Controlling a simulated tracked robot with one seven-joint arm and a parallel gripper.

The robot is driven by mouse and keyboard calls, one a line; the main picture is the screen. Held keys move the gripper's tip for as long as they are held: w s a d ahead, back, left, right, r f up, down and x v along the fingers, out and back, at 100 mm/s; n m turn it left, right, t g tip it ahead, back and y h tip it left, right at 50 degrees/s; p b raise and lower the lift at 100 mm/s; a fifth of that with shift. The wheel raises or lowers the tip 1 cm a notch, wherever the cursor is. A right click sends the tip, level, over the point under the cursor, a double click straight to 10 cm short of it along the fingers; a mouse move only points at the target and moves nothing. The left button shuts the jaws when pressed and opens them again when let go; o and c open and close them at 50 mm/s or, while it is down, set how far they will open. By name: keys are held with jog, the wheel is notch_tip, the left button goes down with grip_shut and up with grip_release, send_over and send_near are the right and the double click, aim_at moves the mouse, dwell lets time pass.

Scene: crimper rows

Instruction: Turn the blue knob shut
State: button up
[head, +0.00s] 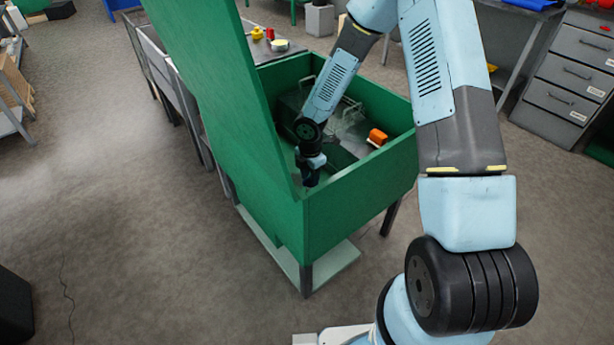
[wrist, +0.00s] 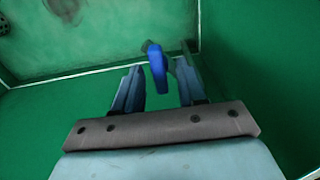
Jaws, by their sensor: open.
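The blue knob (wrist: 157,68) shows in the wrist view as an upright blue piece inside the green box. It lies between the two fingers of my gripper (wrist: 159,85), near their tips. The fingers are open, with a gap on each side of the knob; I cannot tell whether either touches it. In the head view my gripper (head: 311,172) reaches down inside the green box (head: 355,215), near its left wall. The knob is hidden there.
The tall green panel (head: 225,85) stands up along the box's left side. A grey drawer cabinet (head: 570,75) stands at the right.

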grip_shut()
dwell(0.3)
jog(key=shift+a, duration=0.35)
jog(key=shift+d, duration=0.25)
jog(key=shift+d+m, duration=0.15)
jog(key=shift+m, duration=0.35)
jog(key=m, duration=0.6)
jog(key=shift+d+m, duration=0.1)
jog(key=shift+m, duration=0.3)
jog(key=m, duration=1)
jog(key=shift+s, duration=0.15)
